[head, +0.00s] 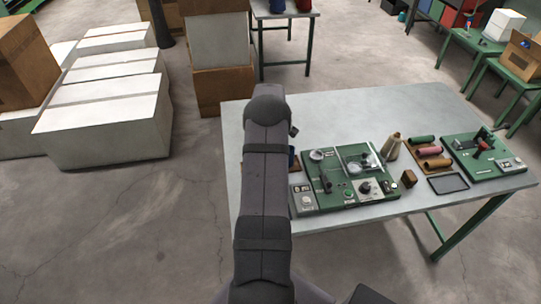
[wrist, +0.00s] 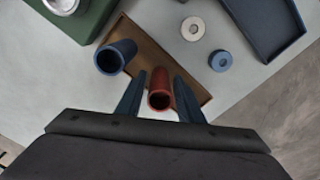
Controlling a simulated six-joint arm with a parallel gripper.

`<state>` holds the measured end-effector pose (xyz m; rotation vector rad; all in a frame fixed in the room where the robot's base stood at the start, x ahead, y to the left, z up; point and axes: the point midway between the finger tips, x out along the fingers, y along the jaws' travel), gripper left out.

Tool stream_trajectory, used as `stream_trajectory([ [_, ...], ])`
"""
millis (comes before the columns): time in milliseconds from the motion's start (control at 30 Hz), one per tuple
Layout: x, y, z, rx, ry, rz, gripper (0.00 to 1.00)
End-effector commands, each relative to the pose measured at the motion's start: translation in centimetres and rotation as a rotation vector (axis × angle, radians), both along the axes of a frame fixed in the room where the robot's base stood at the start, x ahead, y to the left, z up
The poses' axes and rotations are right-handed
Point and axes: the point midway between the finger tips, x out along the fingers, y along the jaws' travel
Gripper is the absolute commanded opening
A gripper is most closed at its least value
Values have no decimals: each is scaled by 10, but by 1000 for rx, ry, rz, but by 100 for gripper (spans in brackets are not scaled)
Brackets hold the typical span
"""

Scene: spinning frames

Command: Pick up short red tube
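The short red tube (wrist: 160,80) stands on a brown tray (wrist: 147,52) in the wrist view, its open end facing the camera. My gripper (wrist: 160,78) is open, with one dark blue finger on each side of the red tube. Small gaps seem to show between the fingers and the tube. A dark blue tube (wrist: 122,48) stands on the same tray, just left of my left finger. In the head view my arm hides the gripper and the red tube; a bit of the tray (head: 297,167) shows beside it.
A pale washer (wrist: 186,29), a blue ring (wrist: 214,60) and a dark blue bin (wrist: 262,50) lie right of the tray. A green machine base (wrist: 75,28) is at upper left.

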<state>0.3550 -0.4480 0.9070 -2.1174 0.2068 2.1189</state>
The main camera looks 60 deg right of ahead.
Motion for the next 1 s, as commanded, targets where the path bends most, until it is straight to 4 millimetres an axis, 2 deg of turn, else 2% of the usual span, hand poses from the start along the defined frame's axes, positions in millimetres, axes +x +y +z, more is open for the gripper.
stream_trajectory([
  [200, 0, 0, -15, 0, 0, 0, 34],
  [433, 0, 0, -16, -1, -1, -1, 34],
  [467, 0, 0, -16, -1, -1, -1, 29],
  [567, 0, 0, -16, -1, -1, -1, 5],
  [600, 0, 0, -16, -1, -1, -1, 3],
  [1000, 1, -1, -10, -2, -2, -1, 3],
])
